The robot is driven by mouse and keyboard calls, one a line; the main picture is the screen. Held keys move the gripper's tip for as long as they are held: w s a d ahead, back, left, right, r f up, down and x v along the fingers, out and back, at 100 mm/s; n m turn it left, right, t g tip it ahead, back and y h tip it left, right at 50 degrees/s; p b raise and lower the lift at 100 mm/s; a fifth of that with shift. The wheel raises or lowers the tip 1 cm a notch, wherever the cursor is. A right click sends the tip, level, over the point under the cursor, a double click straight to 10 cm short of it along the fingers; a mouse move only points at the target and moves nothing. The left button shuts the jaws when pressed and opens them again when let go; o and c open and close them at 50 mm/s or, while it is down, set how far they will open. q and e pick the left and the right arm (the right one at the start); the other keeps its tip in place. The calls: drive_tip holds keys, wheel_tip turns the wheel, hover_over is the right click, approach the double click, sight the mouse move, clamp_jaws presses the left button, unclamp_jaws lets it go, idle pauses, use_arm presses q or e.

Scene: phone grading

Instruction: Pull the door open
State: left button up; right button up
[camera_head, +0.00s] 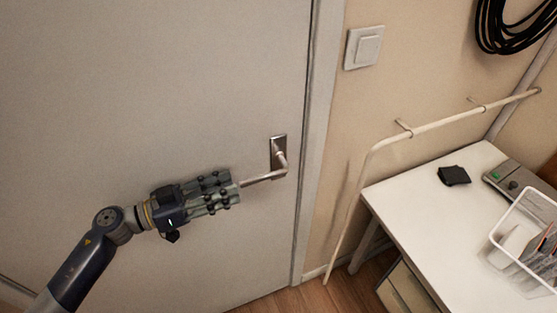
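A grey door (150,100) fills the left half of the view and looks shut in its frame (320,110). Its metal lever handle (270,176) sits on a small plate near the door's right edge and points left. My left gripper (238,188) reaches in from the lower left, with its fingertips at the free end of the lever. The lever's tip is hidden at the fingers, so whether they grip it or only stand around it is unclear. My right gripper is out of view.
A white desk (424,215) stands at the right, with a black item (454,175), a grey device (500,178) and a white basket (530,215) on it. A pale pipe (440,122) runs along the wall beside the door frame. A light switch (364,47) is above.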

sight(260, 178)
use_arm(q)
drive_tip(key=d, duration=0.2)
drive_tip(key=d+r+p, duration=0.1)
drive_tip(key=d, duration=0.1)
drive_tip(key=shift+w+d+r, duration=0.1)
drive_tip(key=shift+w+d, duration=0.05)
drive_tip(key=shift+d, duration=0.15)
drive_tip(key=x, duration=0.3)
drive_tip(key=p+x, duration=0.1)
drive_tip(key=shift+w+d+f, duration=0.1)
drive_tip(key=shift+w+f, duration=0.15)
drive_tip(key=shift+w, duration=0.05)
drive_tip(key=shift+w+d, duration=0.1)
drive_tip(key=shift+d, duration=0.5)
drive_tip(key=shift+d+f, duration=0.1)
drive_tip(key=shift+d, duration=0.05)
drive_tip(key=shift+w, duration=0.1)
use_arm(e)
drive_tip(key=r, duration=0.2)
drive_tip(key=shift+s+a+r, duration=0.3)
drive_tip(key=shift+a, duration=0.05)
use_arm(q)
clamp_jaws()
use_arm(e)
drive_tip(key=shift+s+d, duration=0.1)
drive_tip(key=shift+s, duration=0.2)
